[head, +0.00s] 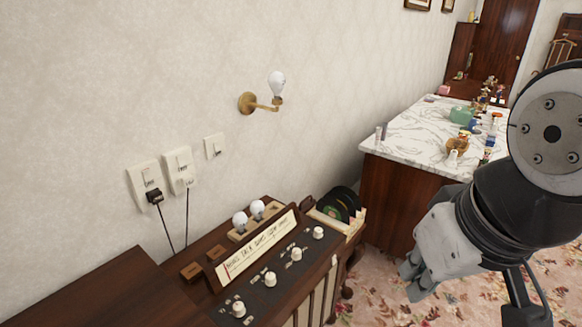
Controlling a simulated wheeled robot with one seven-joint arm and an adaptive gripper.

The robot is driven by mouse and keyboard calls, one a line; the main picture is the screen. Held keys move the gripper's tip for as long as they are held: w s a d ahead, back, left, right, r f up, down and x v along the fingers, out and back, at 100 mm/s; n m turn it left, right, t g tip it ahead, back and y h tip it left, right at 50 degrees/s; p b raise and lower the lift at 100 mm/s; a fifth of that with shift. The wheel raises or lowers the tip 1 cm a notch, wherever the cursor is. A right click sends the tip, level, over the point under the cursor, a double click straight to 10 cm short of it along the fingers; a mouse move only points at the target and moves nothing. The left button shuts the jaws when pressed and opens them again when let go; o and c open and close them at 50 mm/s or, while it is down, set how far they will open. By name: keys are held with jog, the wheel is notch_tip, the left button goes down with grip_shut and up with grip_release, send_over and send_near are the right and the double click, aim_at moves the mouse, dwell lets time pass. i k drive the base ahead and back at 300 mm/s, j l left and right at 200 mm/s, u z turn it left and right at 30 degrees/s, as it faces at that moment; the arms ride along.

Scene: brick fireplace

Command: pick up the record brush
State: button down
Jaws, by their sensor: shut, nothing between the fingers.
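My gripper (412,282) hangs at the right of the head view, pointing down and left. It is shut and empty, over the floor in front of the wooden radio cabinet (335,262). I cannot tell for sure which thing is the record brush. A small dark brown piece (307,203) lies beside the record holder, and two small brown wooden blocks (191,270) (216,252) lie at the left behind the dial panel. All of these are on the cabinet, left of my gripper and apart from it.
Black records (338,205) stand upright in a holder at the cabinet's right end. Two white bulbs (248,214) sit behind the sloped dial panel (258,246) with white knobs. A wall lamp (262,103) juts out above. A marble-topped counter (412,138) with several small items stands behind.

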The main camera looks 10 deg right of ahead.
aim_at(307, 206)
jog(key=u, duration=1.25)
jog(key=z, duration=1.3)
jog(key=i+l+u, duration=0.1)
jog(key=i+l, duration=0.7)
jog(key=i+l+u, duration=0.15)
jog(key=i+l, duration=0.3)
jog(key=i+l+u, duration=0.1)
jog(key=i+l, duration=0.25)
jog(key=l, duration=0.3)
